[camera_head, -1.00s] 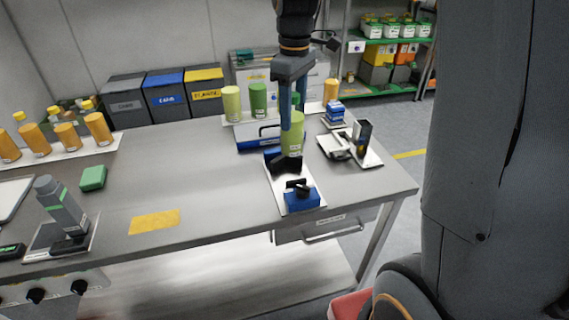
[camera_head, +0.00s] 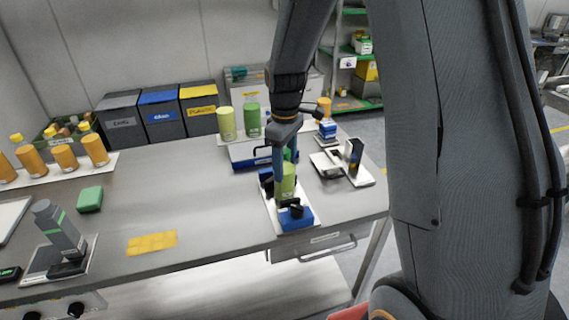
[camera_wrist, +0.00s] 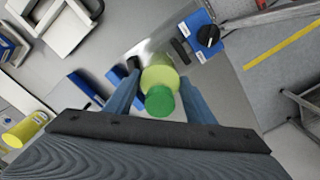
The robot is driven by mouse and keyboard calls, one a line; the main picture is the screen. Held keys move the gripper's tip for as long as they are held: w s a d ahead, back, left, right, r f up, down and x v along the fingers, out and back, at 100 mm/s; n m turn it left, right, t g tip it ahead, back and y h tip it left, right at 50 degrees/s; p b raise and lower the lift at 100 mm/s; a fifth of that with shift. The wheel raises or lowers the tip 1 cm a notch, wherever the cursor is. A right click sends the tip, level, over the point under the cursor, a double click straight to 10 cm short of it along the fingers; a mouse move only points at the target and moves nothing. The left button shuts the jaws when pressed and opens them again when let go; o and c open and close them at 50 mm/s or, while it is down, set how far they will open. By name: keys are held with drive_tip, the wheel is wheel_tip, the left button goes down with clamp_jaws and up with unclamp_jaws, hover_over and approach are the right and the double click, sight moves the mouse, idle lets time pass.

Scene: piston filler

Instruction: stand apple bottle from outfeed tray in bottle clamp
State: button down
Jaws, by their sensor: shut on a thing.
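The apple bottle is light green with a green cap (camera_wrist: 160,101). In the head view its body (camera_head: 287,182) stands upright over the bottle clamp. My gripper (camera_wrist: 162,92) is shut on the bottle, with blue fingers on both sides of it. The bottle clamp has a pale base plate (camera_head: 270,212), dark jaws and a blue block with a black knob (camera_head: 296,214); the block also shows in the wrist view (camera_wrist: 199,33). The fingers hide part of the bottle and jaws, and I cannot tell whether the bottle's bottom touches the plate. The outfeed tray (camera_head: 239,143) stands behind with other bottles.

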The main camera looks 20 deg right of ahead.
drive_tip(key=c, duration=0.8)
unclamp_jaws()
drive_tip(key=shift+f, duration=0.1)
wheel_tip(320, 180, up, 12)
drive_tip(key=b, duration=0.3)
drive_tip(key=s+f+m, duration=0.3)
drive_tip(key=s+f, duration=0.1)
drive_tip(key=s, duration=0.1)
drive_tip(key=s+f+m+t, duration=0.1)
drive_tip(key=s+f+m, duration=0.2)
drive_tip(key=s, duration=0.3)
drive_tip(key=s+f+m, duration=0.3)
drive_tip(key=s+f, duration=0.1)
drive_tip(key=s, duration=0.2)
drive_tip(key=shift+s+a+f, duration=0.15)
drive_tip(key=shift+f, duration=0.2)
